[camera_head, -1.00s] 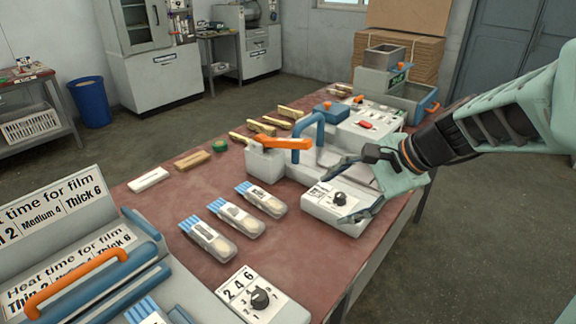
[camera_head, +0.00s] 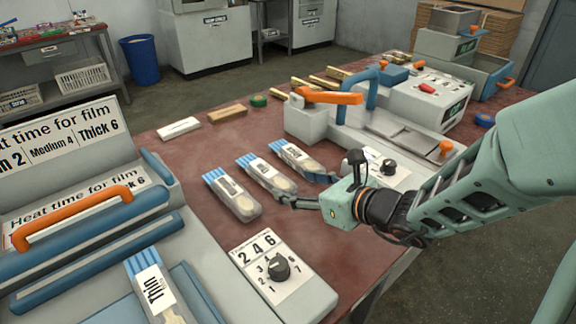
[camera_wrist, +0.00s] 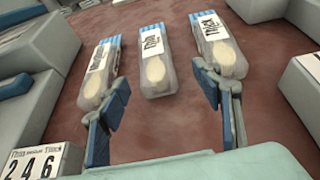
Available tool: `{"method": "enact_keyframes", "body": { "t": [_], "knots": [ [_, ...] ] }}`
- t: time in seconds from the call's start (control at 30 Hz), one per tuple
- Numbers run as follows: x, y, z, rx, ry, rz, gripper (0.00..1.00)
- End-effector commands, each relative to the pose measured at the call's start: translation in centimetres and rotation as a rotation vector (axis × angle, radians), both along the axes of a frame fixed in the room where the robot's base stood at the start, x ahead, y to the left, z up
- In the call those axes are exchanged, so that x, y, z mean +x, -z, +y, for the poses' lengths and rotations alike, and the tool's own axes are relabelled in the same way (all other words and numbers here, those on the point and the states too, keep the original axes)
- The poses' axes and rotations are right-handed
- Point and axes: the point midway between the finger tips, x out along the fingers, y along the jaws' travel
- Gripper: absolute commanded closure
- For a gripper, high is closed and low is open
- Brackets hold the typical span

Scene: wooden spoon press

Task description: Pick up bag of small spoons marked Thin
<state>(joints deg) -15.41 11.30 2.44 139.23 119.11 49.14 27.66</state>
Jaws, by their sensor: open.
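Three clear bags of spoons with blue-striped tops lie in a row on the red table. In the wrist view the middle one, the Thin bag (camera_wrist: 154,62), lies ahead between my finger lines, with Medium (camera_wrist: 99,75) left and Thick (camera_wrist: 216,45) right. In the head view the Thin bag (camera_head: 266,176) is the middle of the row; labels there are too small to read. My gripper (camera_wrist: 160,82) is open and empty, its fingers spread near the bags' lower ends. It also shows in the head view (camera_head: 297,189). Another bag marked Thin (camera_head: 155,293) lies on the sealer.
The sealer (camera_head: 95,215) with an orange handle stands at left. A dial box (camera_head: 275,268) is near the front edge. A press (camera_head: 325,115) with an orange lever and another dial box (camera_head: 388,165) are behind my gripper. Bare table lies around the bags.

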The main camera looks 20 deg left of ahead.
Motion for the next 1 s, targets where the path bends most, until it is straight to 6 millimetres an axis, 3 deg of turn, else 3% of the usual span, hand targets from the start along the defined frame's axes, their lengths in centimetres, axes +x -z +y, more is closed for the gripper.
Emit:
{"method": "enact_keyframes", "body": {
  "t": [0.6,0.87,1.0],
  "knots": [
    [2.4,2.6,6.4,0.0,-0.002,-0.003,0.41],
    [2.6,2.6,6.7,-0.001,-0.001,-0.002,0.41],
    [2.6,2.6,6.7,-0.001,-0.001,-0.002,0.53]
  ]
}}
